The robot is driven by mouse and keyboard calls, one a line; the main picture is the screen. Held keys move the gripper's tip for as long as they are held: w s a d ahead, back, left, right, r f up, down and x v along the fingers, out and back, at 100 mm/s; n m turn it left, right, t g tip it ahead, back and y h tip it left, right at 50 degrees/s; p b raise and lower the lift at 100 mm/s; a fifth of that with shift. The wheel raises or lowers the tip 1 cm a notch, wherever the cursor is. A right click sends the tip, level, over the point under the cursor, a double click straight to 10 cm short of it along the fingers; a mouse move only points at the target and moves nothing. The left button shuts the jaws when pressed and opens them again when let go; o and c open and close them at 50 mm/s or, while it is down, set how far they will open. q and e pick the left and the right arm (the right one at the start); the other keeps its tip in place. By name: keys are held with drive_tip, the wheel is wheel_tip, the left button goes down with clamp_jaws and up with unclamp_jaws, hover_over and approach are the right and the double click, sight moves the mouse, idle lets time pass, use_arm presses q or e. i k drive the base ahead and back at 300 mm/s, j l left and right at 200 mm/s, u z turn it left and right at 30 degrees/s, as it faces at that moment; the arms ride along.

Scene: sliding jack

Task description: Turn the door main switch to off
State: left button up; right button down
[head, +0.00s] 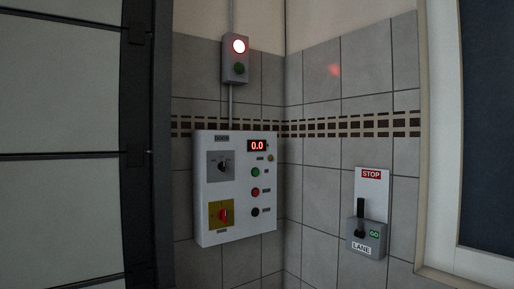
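A white control box (235,232) labelled DOOR hangs on the tiled wall in the head view. At its lower left is the main switch, a red rotary knob (223,215) on a yellow square plate (213,225) with a label below. The knob looks roughly upright; its position markings are too small to read. Above it is a black rotary knob (223,167) on a grey plate. A red display reads 0.0 (257,146). Neither of my grippers shows in this view.
A lamp box (236,69) above has a lit red light and a dark green one. A panelled door (62,100) stands left; a framed dark panel (490,120) is far right.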

sight(222, 214)
drive_tip(key=i+j+z, duration=0.25)
drive_tip(key=i+j, duration=0.15)
drive_tip(key=i, duration=0.3)
drive_tip(key=i+j+z, duration=0.2)
drive_tip(key=i+j, duration=0.3)
drive_tip(key=i, duration=0.15)
